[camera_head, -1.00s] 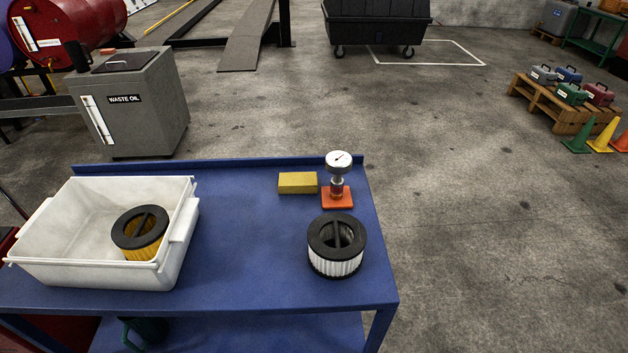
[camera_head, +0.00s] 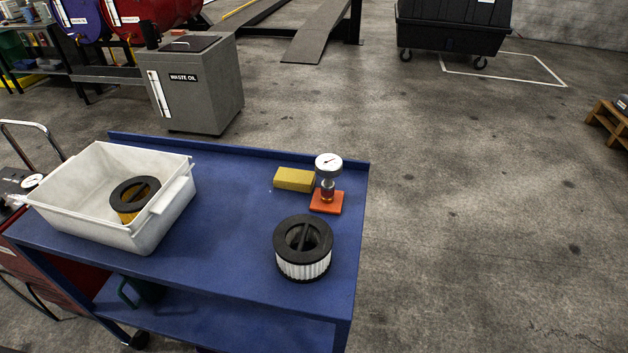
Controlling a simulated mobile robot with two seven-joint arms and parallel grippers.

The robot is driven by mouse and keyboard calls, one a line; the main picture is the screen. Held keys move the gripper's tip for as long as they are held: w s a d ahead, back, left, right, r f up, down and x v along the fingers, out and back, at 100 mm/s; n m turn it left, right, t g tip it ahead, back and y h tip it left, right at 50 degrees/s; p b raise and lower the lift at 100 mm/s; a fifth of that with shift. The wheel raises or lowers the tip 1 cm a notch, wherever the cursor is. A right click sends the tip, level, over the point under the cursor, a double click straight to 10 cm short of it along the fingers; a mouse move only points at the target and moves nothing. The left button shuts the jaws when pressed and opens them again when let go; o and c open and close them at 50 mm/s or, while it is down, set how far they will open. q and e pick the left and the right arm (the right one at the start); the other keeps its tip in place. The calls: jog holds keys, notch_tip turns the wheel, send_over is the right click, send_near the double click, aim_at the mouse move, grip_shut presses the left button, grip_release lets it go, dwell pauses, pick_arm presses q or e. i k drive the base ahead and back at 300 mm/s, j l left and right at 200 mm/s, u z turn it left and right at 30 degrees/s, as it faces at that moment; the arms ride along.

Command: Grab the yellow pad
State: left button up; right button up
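The yellow pad (camera_head: 294,179) is a small rectangular block lying flat on the blue cart top (camera_head: 225,215), near its back edge. It is just left of the orange base of a dial gauge (camera_head: 328,180). Neither of my grippers shows in the head view, and nothing holds the pad.
A white-sided black filter (camera_head: 303,248) stands in front of the gauge. A white bin (camera_head: 165,222) with a yellow filter (camera_head: 134,199) in it is at the cart's left. The cart top between bin and pad is clear. A waste oil box (camera_head: 196,84) stands behind.

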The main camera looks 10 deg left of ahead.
aim_at(300, 181)
jog(key=l, duration=1.3)
jog(key=i, duration=0.05)
